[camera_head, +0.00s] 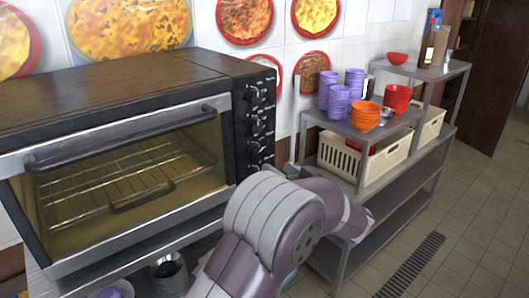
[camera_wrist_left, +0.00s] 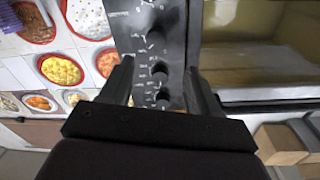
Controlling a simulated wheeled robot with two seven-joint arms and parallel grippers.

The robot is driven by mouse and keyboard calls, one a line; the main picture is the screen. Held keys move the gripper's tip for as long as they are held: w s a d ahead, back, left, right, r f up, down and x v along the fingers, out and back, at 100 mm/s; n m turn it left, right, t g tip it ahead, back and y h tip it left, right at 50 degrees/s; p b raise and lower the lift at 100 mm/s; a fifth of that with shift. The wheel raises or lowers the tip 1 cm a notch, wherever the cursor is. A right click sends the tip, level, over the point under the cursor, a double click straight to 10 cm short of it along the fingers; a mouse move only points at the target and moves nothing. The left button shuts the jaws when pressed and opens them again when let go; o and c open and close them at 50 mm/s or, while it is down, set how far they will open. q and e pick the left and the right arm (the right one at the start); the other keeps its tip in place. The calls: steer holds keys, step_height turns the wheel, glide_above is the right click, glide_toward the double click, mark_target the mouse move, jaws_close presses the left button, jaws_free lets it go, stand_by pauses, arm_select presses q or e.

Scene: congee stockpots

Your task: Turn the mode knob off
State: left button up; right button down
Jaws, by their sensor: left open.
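The oven (camera_head: 120,150) stands at the left in the head view, its glass door shut. Its dark control panel (camera_head: 262,110) on the right side carries a column of several black knobs (camera_head: 253,121). The labels are too small to read, so I cannot tell which is the mode knob. In the left wrist view, my left gripper (camera_wrist_left: 160,68) is open, with its fingers either side of the panel and the knobs (camera_wrist_left: 159,69) between them. I cannot tell whether it touches any knob. In the head view my left arm hides most of this gripper. My right gripper is not in view.
A metal shelf unit (camera_head: 335,127) stands right of the oven, holding purple cups (camera_head: 339,103), orange bowls (camera_head: 366,116) and a cream basket (camera_head: 345,158). Metal containers (camera_head: 169,275) sit below the oven. Open tiled floor (camera_head: 470,235) lies at the right.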

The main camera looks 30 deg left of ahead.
mark_target(258, 153)
arm_select(q)
steer(key=w+a+p, duration=0.1)
steer(key=w+a, duration=0.2)
steer(key=shift+w+a, duration=0.1)
steer(key=shift+a, duration=0.3)
steer(key=x, duration=0.1)
steer(key=p+x, duration=0.1)
steer(key=x, duration=0.1)
steer(key=shift+s+a, duration=0.1)
steer(key=shift+s, duration=0.15)
steer(key=shift+a, duration=0.45)
steer(key=shift+w+d+f, duration=0.1)
steer(key=shift+w+d, duration=0.05)
steer(key=shift+w, duration=0.05)
steer(key=c, duration=0.4)
steer(key=shift+s, duration=0.1)
steer(key=c, duration=0.6)
steer(key=shift+c, duration=0.2)
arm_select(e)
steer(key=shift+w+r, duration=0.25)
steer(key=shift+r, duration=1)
